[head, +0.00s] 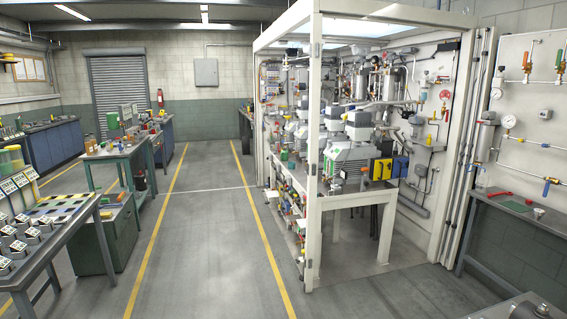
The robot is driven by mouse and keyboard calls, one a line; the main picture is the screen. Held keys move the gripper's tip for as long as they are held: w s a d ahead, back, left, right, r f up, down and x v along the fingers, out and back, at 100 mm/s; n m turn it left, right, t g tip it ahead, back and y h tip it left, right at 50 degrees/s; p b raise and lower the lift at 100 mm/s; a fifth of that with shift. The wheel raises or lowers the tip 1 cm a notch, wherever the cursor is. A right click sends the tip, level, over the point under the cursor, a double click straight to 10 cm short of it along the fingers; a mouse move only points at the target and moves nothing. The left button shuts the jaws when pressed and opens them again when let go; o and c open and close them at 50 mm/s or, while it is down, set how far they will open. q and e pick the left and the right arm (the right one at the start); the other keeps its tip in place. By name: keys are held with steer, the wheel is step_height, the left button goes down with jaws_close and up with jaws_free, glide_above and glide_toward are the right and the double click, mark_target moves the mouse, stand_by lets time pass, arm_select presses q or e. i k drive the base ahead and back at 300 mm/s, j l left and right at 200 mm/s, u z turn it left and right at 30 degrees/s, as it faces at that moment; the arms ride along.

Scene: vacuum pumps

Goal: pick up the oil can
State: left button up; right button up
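I cannot pick out an oil can with certainty; many small items on the benches are too small to tell apart. Neither of my grippers shows in the head view. Small containers stand on the green-grey workbench (112,153) at the left, and none is clear enough to name as the oil can.
A white-framed enclosure (313,150) with pumps and pipes stands at the centre right. A side bench (520,212) holds a red-handled tool (500,193). A table with trays (60,245) is at the near left. The floor aisle (205,240) between yellow lines is clear.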

mark_target(285, 154)
steer(key=i+u, duration=0.25)
steer(key=i, duration=4.45)
steer(key=i+j+z, duration=0.15)
steer(key=i, duration=0.55)
steer(key=i+j, duration=0.1)
steer(key=i, duration=0.65)
steer(key=i+j+z, duration=0.15)
steer(key=i+z, duration=0.15)
steer(key=i, duration=0.15)
steer(key=i+j+z, duration=0.2)
steer(key=i+z, duration=0.15)
steer(key=i+j, duration=0.15)
steer(key=j, duration=0.3)
steer(key=i+j+z, duration=0.1)
steer(key=j, duration=0.35)
steer(key=i+j, duration=0.15)
steer(key=j, duration=0.3)
steer(key=i+j+z, duration=0.1)
steer(key=j, duration=0.35)
steer(key=i+j+z, duration=0.1)
steer(key=j, duration=0.35)
steer(key=i+j, duration=0.15)
steer(key=j, duration=0.3)
